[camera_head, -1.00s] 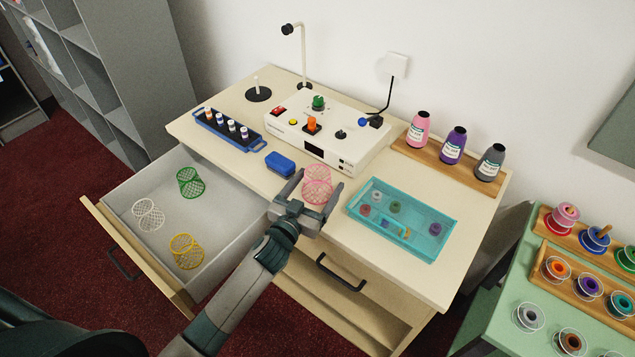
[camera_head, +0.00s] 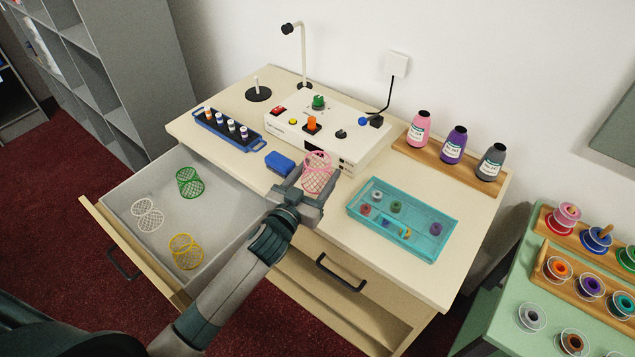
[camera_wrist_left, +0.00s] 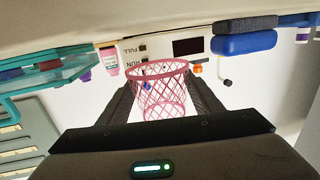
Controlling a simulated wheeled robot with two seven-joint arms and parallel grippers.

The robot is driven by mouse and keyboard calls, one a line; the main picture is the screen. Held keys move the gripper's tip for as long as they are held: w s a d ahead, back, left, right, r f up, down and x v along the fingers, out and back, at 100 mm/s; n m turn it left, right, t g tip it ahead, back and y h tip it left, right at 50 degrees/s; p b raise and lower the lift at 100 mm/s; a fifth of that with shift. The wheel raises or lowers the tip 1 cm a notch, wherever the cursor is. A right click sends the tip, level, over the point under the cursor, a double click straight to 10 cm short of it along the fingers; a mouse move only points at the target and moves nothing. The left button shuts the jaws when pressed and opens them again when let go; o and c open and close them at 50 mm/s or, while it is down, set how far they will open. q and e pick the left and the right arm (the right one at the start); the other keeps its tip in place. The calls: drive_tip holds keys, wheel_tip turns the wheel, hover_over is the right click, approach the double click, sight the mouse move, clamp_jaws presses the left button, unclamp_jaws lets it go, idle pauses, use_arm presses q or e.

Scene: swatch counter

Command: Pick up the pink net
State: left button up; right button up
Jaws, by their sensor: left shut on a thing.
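The pink net (camera_head: 318,172) is an open mesh tube with a narrow waist. It is between the fingers of my left gripper (camera_head: 316,182), over the desk just in front of the white control box. In the left wrist view the pink net (camera_wrist_left: 160,90) shows between the two dark fingers (camera_wrist_left: 160,104), which are shut on its sides. Part of it is hidden by the gripper in the head view. My right gripper is in neither view.
A blue block (camera_head: 279,164) lies left of the gripper. A teal tray (camera_head: 354,215) with small spools is to the right. The white box (camera_head: 350,150) stands behind. An open drawer (camera_head: 215,220) holds green (camera_head: 189,182), white (camera_head: 148,214) and yellow (camera_head: 185,251) nets.

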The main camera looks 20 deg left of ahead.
use_arm(q)
drive_tip(key=s+d+r+b, duration=0.1)
drive_tip(key=s+d+r, duration=0.1)
drive_tip(key=d, duration=0.3)
drive_tip(key=s+d+r+b, duration=0.1)
drive_tip(key=d+r, duration=0.3)
drive_tip(key=d, duration=0.2)
drive_tip(key=shift+s+r, duration=0.35)
drive_tip(key=shift+r, duration=0.05)
drive_tip(key=s+a+r+n+y, duration=0.1)
drive_tip(key=s+a+r, duration=0.1)
drive_tip(key=a, duration=0.4)
drive_tip(key=s+a+r+y, duration=0.1)
drive_tip(key=s+a+r, duration=0.2)
drive_tip(key=a, duration=0.3)
drive_tip(key=shift+s+n+y, duration=0.4)
drive_tip(key=shift+s, duration=0.15)
drive_tip(key=shift+a, duration=0.15)
